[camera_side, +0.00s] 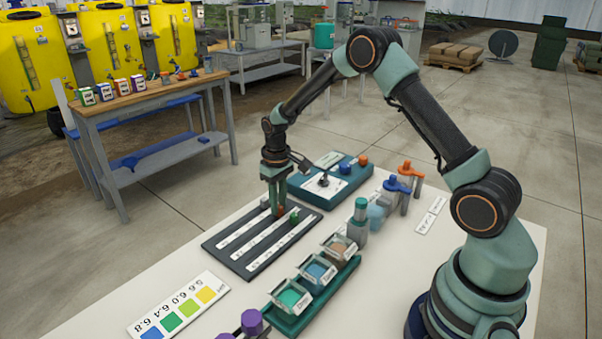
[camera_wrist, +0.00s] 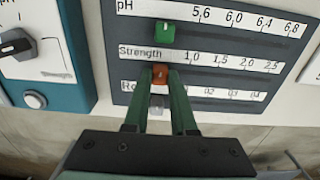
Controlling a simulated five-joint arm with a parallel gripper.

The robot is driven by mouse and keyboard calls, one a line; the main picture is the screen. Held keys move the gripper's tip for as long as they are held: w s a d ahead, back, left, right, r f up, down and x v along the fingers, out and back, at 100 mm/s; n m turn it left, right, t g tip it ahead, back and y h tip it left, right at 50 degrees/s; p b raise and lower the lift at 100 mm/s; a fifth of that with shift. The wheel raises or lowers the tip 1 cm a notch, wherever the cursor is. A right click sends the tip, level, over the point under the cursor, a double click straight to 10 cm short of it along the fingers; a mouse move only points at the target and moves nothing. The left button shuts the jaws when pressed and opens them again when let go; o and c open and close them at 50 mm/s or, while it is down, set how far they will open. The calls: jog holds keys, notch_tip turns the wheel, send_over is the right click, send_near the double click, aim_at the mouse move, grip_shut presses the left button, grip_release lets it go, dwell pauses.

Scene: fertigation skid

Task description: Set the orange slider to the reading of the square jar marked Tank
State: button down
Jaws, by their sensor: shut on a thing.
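The orange slider (camera_wrist: 160,74) sits in the "Strength" row of the dark slider board (camera_wrist: 235,43), left of the 1.0 mark in the wrist view. My gripper (camera_wrist: 161,80) is shut on it, one finger on each side. In the side view my gripper (camera_side: 278,208) reaches down to the board (camera_side: 228,243). Three square jars stand in a teal tray: one with green liquid (camera_side: 289,297), one blue (camera_side: 318,271), one brown (camera_side: 338,246). Their labels are too small to read surely, so I cannot tell which is Tank.
A green slider (camera_wrist: 165,33) sits in the pH row, near 5.6's left. A grey slider (camera_wrist: 157,101) is in the lowest row, partly behind my fingers. A pH colour card (camera_side: 180,309) lies at the front left. A teal box with a dial (camera_side: 325,183) stands behind the board.

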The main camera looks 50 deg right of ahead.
aim_at(269, 222)
jog(key=a, duration=0.4)
jog(key=shift+r, duration=0.1)
jog(key=c, duration=0.7)
grip_release()
jog(key=shift+r, duration=6)
